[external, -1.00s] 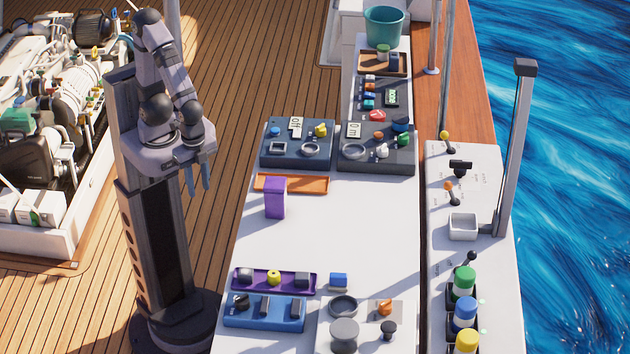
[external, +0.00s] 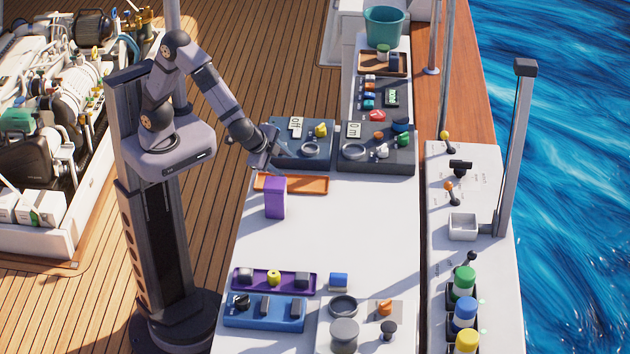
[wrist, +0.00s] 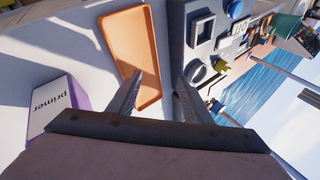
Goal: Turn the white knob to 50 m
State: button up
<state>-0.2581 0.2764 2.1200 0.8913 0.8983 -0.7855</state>
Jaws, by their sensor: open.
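The white knob (external: 382,151) sits on the right dark panel (external: 372,168) in the external view, beside a green knob (external: 403,139) and below an orange one (external: 378,135). A white display (external: 354,130) on that panel seems to read 0 m. My gripper (external: 272,164) is open and empty, over the left edge of the left dark panel, well left of the white knob. In the wrist view my gripper's two fingers (wrist: 158,78) are spread apart beside the orange tray. I cannot make out the white knob in the wrist view.
The left dark panel (external: 293,161) carries a yellow knob (external: 321,130) and a ring. An orange tray (external: 310,184) and a purple primer box (external: 275,198) lie close below my gripper; the box also shows in the wrist view (wrist: 51,107). The white tabletop (external: 350,230) is largely clear.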

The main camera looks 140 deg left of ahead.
jog(key=w+a+r+n+t+y+b, duration=0.1)
jog(key=w+a+n+y+b, duration=0.2)
jog(key=w+a+n, duration=0.65)
jog(key=n+y+b, duration=0.2)
send_near(379, 150)
jog(key=f, duration=0.2)
jog(key=shift+a+r+n+y, duration=0.15)
jog(key=shift+a+n+y, duration=0.35)
jog(key=shift+a+n, duration=0.5)
jog(key=shift+s+a, duration=0.1)
jog(key=shift+a, duration=0.1)
jog(key=shift+p+x, duration=1.45)
jog(key=shift+x, duration=2.1)
jog(key=shift+d, duration=0.1)
jog(key=shift+c, duration=0.6)
jog(key=c, duration=0.9)
